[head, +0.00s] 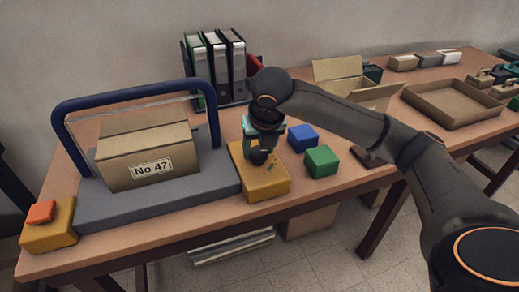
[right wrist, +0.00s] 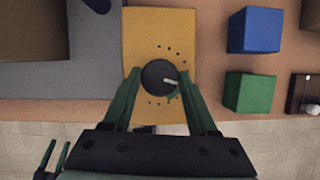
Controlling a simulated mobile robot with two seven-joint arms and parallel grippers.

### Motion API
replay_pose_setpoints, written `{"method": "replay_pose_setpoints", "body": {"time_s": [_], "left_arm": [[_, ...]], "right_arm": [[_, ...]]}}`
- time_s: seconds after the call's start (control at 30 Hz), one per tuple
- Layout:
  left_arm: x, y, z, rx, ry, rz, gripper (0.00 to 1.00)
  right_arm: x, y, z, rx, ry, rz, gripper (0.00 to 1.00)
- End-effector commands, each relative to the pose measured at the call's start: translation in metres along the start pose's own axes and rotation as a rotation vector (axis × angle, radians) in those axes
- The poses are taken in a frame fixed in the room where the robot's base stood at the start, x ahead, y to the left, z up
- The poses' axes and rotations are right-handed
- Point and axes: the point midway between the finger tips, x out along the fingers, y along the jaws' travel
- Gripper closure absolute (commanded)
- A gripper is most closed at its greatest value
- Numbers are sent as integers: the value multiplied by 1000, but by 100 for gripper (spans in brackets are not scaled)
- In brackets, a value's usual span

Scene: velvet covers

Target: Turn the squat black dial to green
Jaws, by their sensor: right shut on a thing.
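The squat black dial (right wrist: 154,78) sits on the yellow panel (right wrist: 145,25) at the right end of the grey base. In the right wrist view its white pointer aims right and slightly down. Small dark dots lie around the dial, and a green mark (right wrist: 172,98) shows at its lower right, close to the right finger. My right gripper (right wrist: 158,80) has its green fingers on either side of the dial, shut on it. In the head view the right gripper (head: 259,150) comes down over the panel (head: 265,187) and mostly hides the dial.
A blue block (head: 302,138) and a green block (head: 321,160) stand right of the panel. A box marked No 47 (head: 148,158) sits on the grey base under a blue frame (head: 58,125). Binders (head: 215,65) stand behind. An orange button (head: 41,211) is at far left.

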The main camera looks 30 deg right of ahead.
Motion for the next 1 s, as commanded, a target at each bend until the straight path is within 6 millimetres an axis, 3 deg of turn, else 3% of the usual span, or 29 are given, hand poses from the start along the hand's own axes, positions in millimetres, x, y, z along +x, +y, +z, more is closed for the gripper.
{"method": "replay_pose_setpoints", "body": {"time_s": [0.5, 1.0], "left_arm": [[0, -2, -1, 1, 3, -3, 38], [1, -2, 0, 2, -3, -3, 38]], "right_arm": [[-1, 3, 1, 401, 1, -166, 97], [0, 4, 1, 548, 2, -226, 97]]}}
